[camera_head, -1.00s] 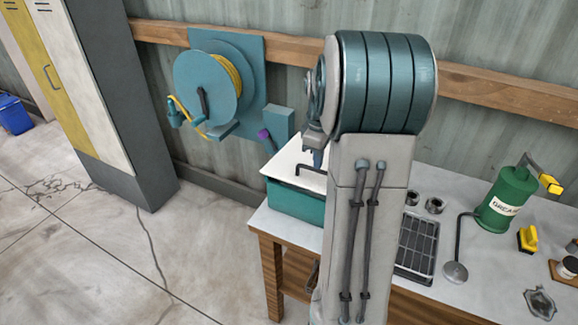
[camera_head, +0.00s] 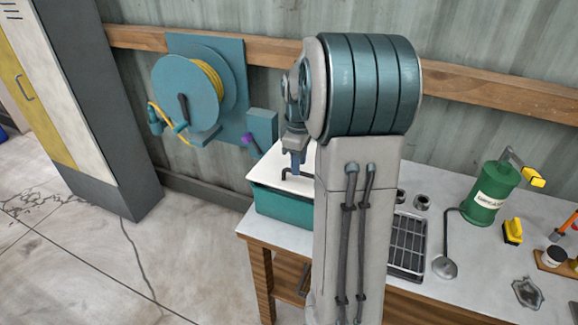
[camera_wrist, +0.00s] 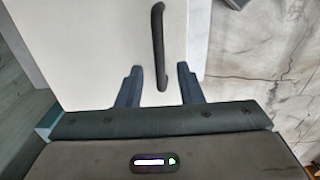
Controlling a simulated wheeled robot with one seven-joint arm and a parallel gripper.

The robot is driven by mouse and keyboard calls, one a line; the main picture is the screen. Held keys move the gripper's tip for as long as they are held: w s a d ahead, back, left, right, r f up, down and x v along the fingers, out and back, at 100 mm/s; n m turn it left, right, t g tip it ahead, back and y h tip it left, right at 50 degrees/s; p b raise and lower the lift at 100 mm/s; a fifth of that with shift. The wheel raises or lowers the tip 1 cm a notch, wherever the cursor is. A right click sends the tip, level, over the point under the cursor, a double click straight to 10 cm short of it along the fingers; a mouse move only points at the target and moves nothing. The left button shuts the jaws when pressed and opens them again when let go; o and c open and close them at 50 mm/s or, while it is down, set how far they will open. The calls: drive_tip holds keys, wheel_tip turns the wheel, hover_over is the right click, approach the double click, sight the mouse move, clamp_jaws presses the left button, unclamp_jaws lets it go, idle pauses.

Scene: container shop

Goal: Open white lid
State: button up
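The white lid (camera_head: 270,160) lies flat on top of a teal box (camera_head: 284,208) at the left end of the workbench. In the wrist view the white lid (camera_wrist: 95,35) fills much of the picture, with a dark bar handle (camera_wrist: 158,45) near its right edge. My gripper (camera_wrist: 162,84) is open, its two blue fingers apart on either side of the handle's near end. In the head view my gripper (camera_head: 297,165) is just above the lid by the handle. My arm hides the right part of the box and lid.
A dark slotted tray (camera_head: 407,245), a green grease can (camera_head: 490,195) and a yellow block (camera_head: 513,232) stand on the workbench (camera_head: 455,290) to the right. A teal hose reel (camera_head: 185,95) hangs on the wall behind. Open floor lies left of the bench.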

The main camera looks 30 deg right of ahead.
drive_tip(key=s+d+r+m, duration=0.1)
drive_tip(key=s+d+r, duration=0.1)
drive_tip(key=r, duration=1.1)
drive_tip(key=shift+d+r+b, duration=0.3)
drive_tip(key=shift+d+b, duration=0.15)
drive_tip(key=shift+d, duration=0.45)
